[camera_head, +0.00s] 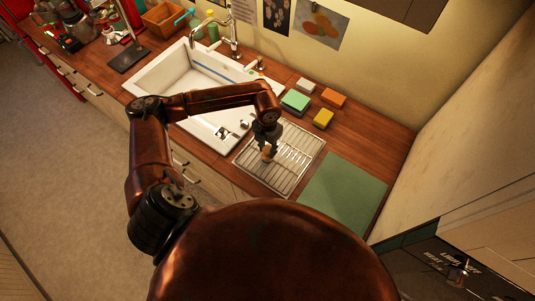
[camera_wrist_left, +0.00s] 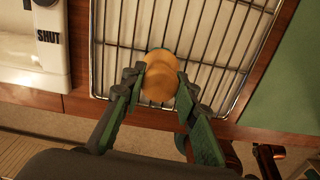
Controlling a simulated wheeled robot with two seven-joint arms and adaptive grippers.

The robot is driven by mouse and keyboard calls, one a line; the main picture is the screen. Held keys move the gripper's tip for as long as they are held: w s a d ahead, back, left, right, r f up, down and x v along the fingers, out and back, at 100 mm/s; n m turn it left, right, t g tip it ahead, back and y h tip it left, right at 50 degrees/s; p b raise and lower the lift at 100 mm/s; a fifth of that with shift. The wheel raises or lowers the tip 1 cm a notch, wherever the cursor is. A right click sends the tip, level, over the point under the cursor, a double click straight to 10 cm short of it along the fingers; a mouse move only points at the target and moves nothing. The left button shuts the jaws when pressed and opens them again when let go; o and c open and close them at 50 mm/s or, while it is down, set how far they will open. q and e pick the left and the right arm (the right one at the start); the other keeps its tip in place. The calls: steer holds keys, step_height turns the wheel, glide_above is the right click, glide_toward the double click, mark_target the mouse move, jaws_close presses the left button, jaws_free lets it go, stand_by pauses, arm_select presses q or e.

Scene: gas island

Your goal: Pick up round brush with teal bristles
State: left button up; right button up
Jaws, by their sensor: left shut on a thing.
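The round brush (camera_head: 267,153) has a light wooden top and is over the metal drying rack (camera_head: 300,157) to the right of the sink. In the left wrist view the round wooden top of the brush (camera_wrist_left: 161,77) sits between the fingertips, with a thin strip of teal showing at its upper edge. My left gripper (camera_head: 266,143) is shut on the brush and points down at the rack; its fingers also show in the left wrist view (camera_wrist_left: 158,88). Most of the bristles are hidden. I cannot tell whether the brush touches the rack. My right gripper is not in view.
The white sink (camera_head: 160,79) with a tap (camera_head: 232,43) lies left of the rack. Several sponges, including a green one (camera_head: 295,101) and a yellow one (camera_head: 323,119), lie behind it. A flat green mat (camera_head: 343,194) lies to its right, bare. A wall rises behind the counter.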

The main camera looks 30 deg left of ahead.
arm_select(q)
steer(key=shift+c, duration=1)
steer(key=shift+r, duration=0.1)
steer(key=shift+r, duration=0.3)
step_height(320, 180, up, 2)
steer(key=shift+b, duration=0.3)
steer(key=s+d+r+b, duration=0.3)
steer(key=s+d+r, duration=0.5)
steer(key=d+r, duration=0.2)
steer(key=shift+s+d+b, duration=0.35)
steer(key=shift+d, duration=0.15)
steer(key=shift+r, duration=0.1)
